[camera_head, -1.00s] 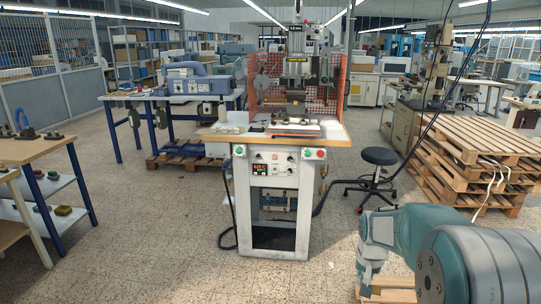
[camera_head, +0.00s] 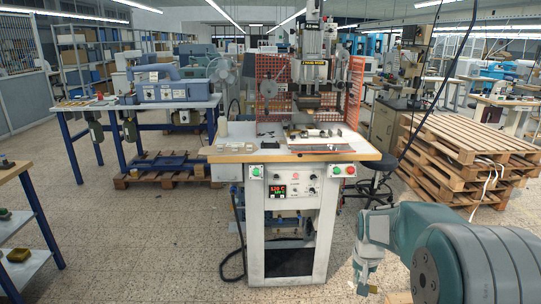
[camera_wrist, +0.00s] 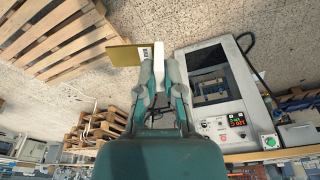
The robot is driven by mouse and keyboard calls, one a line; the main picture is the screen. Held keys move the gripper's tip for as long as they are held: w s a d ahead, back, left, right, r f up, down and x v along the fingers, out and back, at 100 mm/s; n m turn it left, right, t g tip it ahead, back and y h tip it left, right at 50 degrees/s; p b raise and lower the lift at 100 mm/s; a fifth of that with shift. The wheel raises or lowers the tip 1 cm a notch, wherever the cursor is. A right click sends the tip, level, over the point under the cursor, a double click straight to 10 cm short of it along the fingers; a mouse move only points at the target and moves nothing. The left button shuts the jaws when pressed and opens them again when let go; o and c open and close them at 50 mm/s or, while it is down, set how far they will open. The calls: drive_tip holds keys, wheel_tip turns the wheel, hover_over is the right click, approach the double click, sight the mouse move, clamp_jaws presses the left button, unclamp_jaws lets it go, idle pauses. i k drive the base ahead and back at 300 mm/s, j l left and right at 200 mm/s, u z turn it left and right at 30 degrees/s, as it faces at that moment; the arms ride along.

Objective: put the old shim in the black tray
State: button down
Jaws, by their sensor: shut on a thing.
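In the wrist view my gripper (camera_wrist: 159,72) is shut on a thin white bar, which stands upright between the fingers. A flat gold-brown plate (camera_wrist: 127,55) extends left from it; I take bar and plate together as the old shim, though how they join is hidden. It is held up over the floor, clear of the press stand. In the head view my arm is at the lower right and the shim cannot be made out clearly. I cannot identify the black tray with certainty in either view.
The stamping press (camera_head: 312,75) stands ahead on a wooden-topped white stand (camera_head: 240,158) with small parts on top. Stacked pallets (camera_head: 470,145) are at the right. A workbench (camera_head: 12,172) is at the left edge. Open floor (camera_head: 150,235) lies between bench and press.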

sight(269, 144)
drive_tip(key=i+j+z, duration=0.25)
drive_tip(key=i+j, duration=0.85)
drive_tip(key=j, duration=0.1)
